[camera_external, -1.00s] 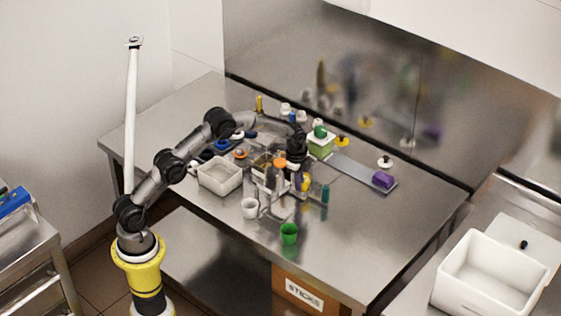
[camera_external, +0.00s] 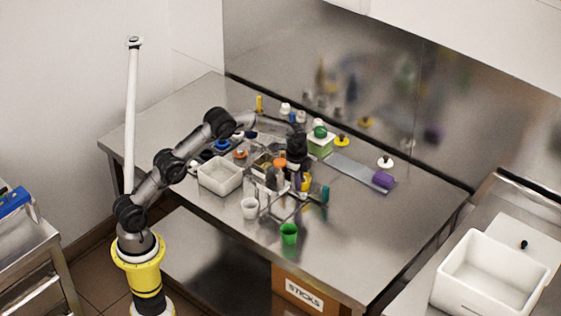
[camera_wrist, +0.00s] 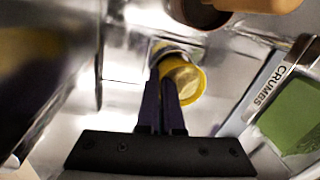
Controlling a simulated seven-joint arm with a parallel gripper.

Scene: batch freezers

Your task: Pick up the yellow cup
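The yellow cup (camera_wrist: 185,80) is in the middle of the wrist view, its round rim facing the camera. My gripper (camera_wrist: 160,72) has its two dark fingers close together at the cup's left edge, apparently pinching its wall. The fingertips are partly hidden against the cup. In the external view the yellow cup (camera_external: 306,183) is a small patch just below my gripper (camera_external: 299,170), among crowded objects. I cannot tell there whether its base touches the table.
A teal object (camera_external: 323,193) is close on the cup's right. A green cup (camera_external: 289,233) and a white cup (camera_external: 250,208) stand nearer the front. A white bin (camera_external: 219,190) is left. A green-filled container labelled CRUMBS (camera_wrist: 295,112) is nearby. The table's right front is clear.

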